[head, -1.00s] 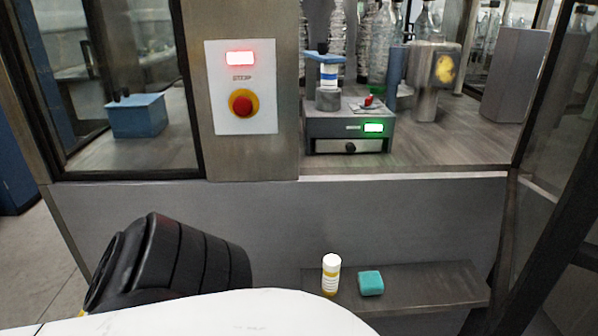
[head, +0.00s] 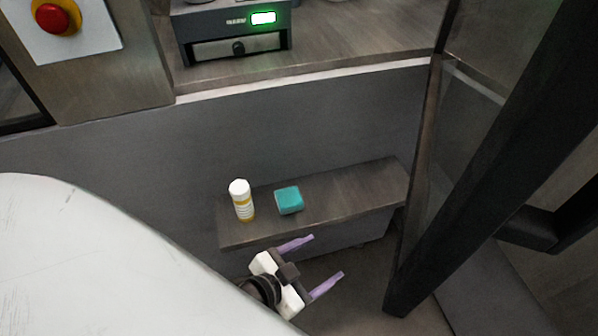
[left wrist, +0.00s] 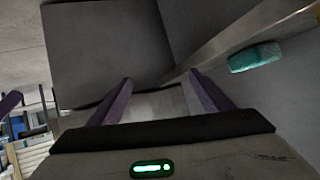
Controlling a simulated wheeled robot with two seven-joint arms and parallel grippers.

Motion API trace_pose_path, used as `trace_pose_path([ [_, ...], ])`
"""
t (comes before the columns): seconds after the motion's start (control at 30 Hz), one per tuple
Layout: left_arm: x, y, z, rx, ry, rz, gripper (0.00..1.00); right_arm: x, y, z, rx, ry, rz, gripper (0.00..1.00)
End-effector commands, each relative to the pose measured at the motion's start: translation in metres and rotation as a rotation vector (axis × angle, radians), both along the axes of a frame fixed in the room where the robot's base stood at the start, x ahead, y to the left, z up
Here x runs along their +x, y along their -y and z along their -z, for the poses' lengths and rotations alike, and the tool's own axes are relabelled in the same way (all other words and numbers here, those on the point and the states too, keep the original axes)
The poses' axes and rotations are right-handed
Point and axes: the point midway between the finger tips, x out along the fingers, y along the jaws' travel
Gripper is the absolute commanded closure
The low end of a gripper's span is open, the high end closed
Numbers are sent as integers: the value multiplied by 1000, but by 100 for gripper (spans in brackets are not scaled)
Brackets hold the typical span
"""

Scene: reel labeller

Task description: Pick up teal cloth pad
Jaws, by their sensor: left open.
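The teal cloth pad (head: 289,200) lies on a narrow wooden shelf (head: 345,195) in the head view. It also shows at the upper right of the left wrist view (left wrist: 256,57). My left gripper (head: 328,263) is open and empty, with its two purple fingers apart. In the head view it appears in front of the shelf's front edge, below the pad in the picture, and does not touch the pad. My right gripper is not in view.
A white-capped bottle with a yellow and white label (head: 242,201) stands just left of the pad. A grey wall panel (head: 190,140) rises behind the shelf. A dark upright post (head: 470,150) stands to the right. The shelf right of the pad is clear.

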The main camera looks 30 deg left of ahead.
Motion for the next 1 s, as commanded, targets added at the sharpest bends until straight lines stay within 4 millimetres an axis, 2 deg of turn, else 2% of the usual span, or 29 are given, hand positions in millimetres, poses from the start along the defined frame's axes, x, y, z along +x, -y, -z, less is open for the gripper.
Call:
trace_pose_path([
  [0.03,39,10,-29,69,176,83,27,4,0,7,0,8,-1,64],
  [0.07,58,19,-51,117,292,142,27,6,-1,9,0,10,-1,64],
  [0.1,80,35,-83,186,457,232,27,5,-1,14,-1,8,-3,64],
  [0.13,92,49,-107,240,582,305,27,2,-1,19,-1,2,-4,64],
  [0.2,103,84,-155,369,864,494,27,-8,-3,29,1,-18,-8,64],
  [0.3,90,131,-192,567,1218,805,27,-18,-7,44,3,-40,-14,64],
  [0.37,76,149,-192,696,1391,1015,27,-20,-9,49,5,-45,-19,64],
  [0.4,67,154,-184,784,1484,1168,27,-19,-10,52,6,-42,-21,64],
  [0.47,58,151,-163,925,1585,1412,27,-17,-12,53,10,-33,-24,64],
  [0.57,60,110,-118,1163,1614,1850,27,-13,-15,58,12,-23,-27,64],
  [0.63,73,61,-94,1310,1522,2146,27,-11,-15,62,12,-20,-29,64],
  [0.67,80,37,-88,1364,1457,2261,27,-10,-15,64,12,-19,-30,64],
  [0.7,89,5,-83,1428,1356,2402,27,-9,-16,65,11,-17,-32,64],
  [0.73,96,-19,-83,-1449,-1256,-2464,27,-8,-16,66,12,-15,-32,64],
  [0.8,108,-69,-87,-1426,-994,-2479,27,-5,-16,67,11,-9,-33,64],
  [0.9,118,-121,-100,-1400,-734,-2500,27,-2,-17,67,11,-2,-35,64],
  [1.0,120,-148,-110,-1385,-599,-2513,27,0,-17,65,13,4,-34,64],
])
